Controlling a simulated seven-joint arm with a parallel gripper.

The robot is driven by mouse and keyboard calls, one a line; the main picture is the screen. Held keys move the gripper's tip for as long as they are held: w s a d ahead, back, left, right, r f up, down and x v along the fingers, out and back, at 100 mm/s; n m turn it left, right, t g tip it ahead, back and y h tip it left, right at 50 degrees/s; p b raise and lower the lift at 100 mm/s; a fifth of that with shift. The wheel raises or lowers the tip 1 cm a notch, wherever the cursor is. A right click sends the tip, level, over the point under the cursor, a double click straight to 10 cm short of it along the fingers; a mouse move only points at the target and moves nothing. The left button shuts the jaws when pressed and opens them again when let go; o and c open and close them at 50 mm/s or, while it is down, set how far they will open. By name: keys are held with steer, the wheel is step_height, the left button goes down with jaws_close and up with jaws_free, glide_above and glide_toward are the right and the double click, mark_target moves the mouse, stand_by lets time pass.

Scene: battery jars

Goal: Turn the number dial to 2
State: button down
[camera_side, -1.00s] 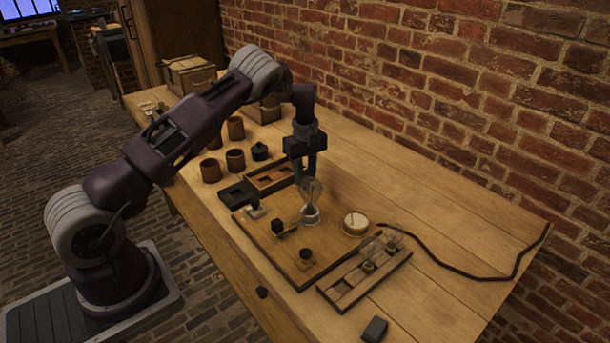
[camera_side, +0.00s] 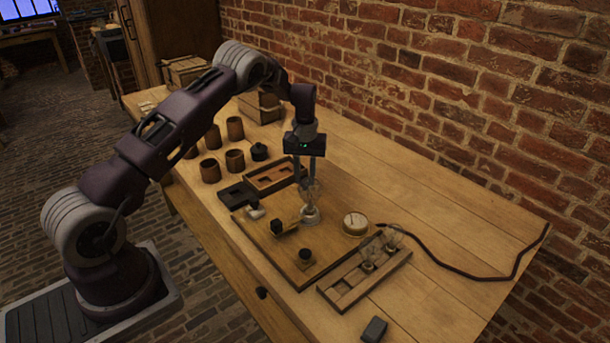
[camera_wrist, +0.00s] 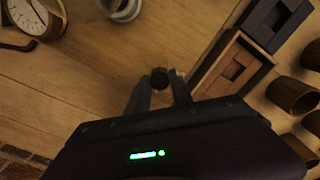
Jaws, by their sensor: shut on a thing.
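My gripper (camera_side: 304,198) points down at the back of the wooden board (camera_side: 262,243), behind or beside a clear glass bulb (camera_side: 312,189) over a pale round socket (camera_side: 309,216). In the wrist view its fingers (camera_wrist: 159,88) are shut on a small dark round knob (camera_wrist: 159,77). I cannot read any numbers on or around this knob, and the side view hides it. Another black knob (camera_side: 305,255) stands on the front part of the board, with nothing touching it. Its markings are too small to read.
A round white-faced gauge (camera_side: 355,224) sits at the board's right, with a black cable behind. A bulb tray (camera_side: 345,298) lies front right. A wooden tray (camera_side: 262,186), a black block (camera_side: 237,194) and several brown cups (camera_side: 210,170) stand left.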

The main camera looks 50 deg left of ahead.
steer(key=shift+r, duration=0.1)
stand_by(0.4)
steer(key=c, duration=1.1)
jaws_free()
step_height(320, 180, up, 7)
steer(key=s+d+r+m+t, duration=0.1)
steer(key=s+d+r+m, duration=0.1)
steer(key=s+d+r, duration=0.65)
steer(key=s+d+r+m+t, duration=0.15)
steer(key=s+d+r, duration=0.25)
steer(key=r, duration=0.9)
steer(key=s+d+m+t, duration=0.1)
steer(key=s+d, duration=0.1)
steer(key=s, duration=0.5)
steer(key=s+d+m+t, duration=0.1)
steer(key=s+d+m, duration=0.1)
steer(key=s, duration=0.6)
steer(key=s+d+m+t, duration=0.1)
steer(key=s+d, duration=0.3)
steer(key=s, duration=0.4)
steer(key=shift+s+f+m, duration=0.15)
steer(key=shift+s+m, duration=0.1)
steer(key=shift+m, duration=0.2)
